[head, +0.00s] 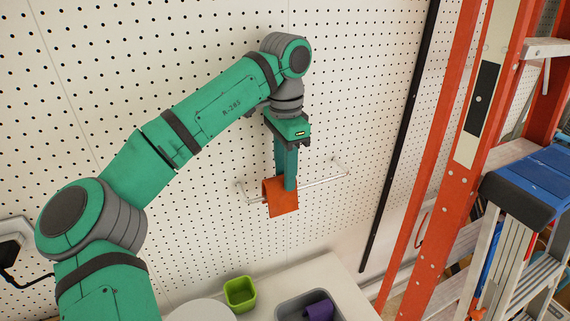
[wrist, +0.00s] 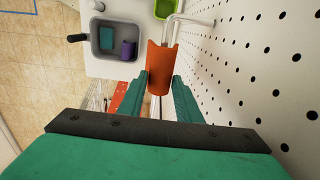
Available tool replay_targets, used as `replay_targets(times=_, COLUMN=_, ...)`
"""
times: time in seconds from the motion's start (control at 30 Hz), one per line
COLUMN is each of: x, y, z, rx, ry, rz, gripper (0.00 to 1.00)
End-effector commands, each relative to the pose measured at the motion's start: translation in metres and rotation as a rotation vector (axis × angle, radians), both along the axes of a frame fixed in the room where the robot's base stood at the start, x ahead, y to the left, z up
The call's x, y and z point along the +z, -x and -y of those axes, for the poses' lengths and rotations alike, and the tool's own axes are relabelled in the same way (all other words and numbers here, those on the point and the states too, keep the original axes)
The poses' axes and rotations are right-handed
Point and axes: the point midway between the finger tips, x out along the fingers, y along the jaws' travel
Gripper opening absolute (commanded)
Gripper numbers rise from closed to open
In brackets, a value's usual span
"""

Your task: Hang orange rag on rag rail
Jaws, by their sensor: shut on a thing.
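The orange rag (head: 281,198) hangs folded at the left part of the rag rail (head: 325,180), which is a thin metal bar on the pegboard wall. In the wrist view the orange rag (wrist: 159,66) sits between the fingertips, with its fold curved and the rail (wrist: 176,22) running out beyond it. My gripper (head: 290,187) points down at the rag and is shut on it. My gripper's fingers also flank the rag in the wrist view (wrist: 160,84). Whether the rag's weight rests on the rail cannot be told.
Below is a white counter (head: 345,280) with a green cup (head: 240,294) and a grey tub (head: 300,307) holding a purple thing (head: 318,310). A black pole (head: 400,140) leans at the wall, with an orange ladder (head: 440,170) and a blue-topped step stool (head: 535,180) at right.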

Motion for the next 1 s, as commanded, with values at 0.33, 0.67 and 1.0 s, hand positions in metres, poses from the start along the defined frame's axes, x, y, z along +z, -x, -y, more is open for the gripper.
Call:
replay_targets(times=0.33, x=-0.022, y=0.0, z=0.0, rx=-0.001, ry=0.0, rz=0.0, gripper=0.13)
replay_targets(times=0.67, x=-0.03, y=0.0, z=0.0, rx=-0.001, ry=0.0, rz=0.0, gripper=0.13)
replay_targets(times=1.0, x=-0.03, y=0.0, z=0.0, rx=-0.001, ry=0.0, rz=0.0, gripper=0.53)
